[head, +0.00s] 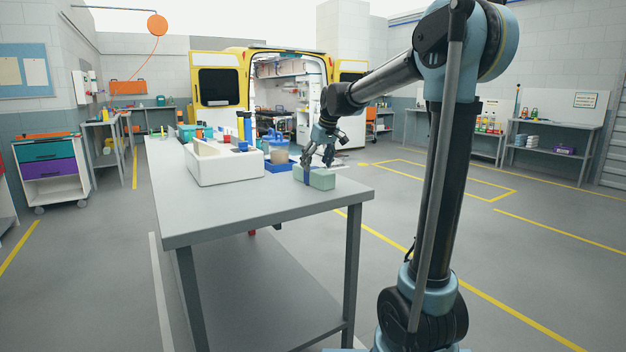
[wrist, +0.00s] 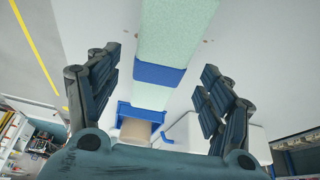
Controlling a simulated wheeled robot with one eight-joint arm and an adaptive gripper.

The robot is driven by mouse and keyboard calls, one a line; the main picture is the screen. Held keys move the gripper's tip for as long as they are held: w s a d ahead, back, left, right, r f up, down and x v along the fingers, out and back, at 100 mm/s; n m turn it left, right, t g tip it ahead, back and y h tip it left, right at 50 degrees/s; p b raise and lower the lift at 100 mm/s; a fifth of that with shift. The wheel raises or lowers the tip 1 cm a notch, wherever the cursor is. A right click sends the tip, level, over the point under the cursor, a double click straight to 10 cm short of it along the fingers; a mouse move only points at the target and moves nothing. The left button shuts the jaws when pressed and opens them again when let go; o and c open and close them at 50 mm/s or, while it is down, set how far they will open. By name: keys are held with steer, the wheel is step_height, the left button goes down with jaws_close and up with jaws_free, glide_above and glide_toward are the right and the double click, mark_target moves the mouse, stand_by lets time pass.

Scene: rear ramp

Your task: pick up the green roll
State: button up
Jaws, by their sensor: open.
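The green roll (head: 321,181) is a pale green block-like bundle with a blue band around it. It lies on the grey table (head: 260,205) near its right end. In the wrist view the roll (wrist: 180,30) runs lengthwise between my fingers, with its blue band (wrist: 159,74) across it. My gripper (head: 318,163) is open and points down just above the roll. In the wrist view my gripper's two fingers (wrist: 158,82) stand apart, one on each side of the roll, with gaps visible. Whether the fingertips reach down beside it I cannot tell.
A white bin (head: 225,170) stands on the table to the left of the roll. Bottles stand farther back. The table's front right corner is bare.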

mark_target(314, 168)
steer(key=shift+x, duration=2.65)
steer(key=shift+w+a+r, duration=0.1)
steer(key=shift+w, duration=0.1)
steer(key=c, duration=1.3)
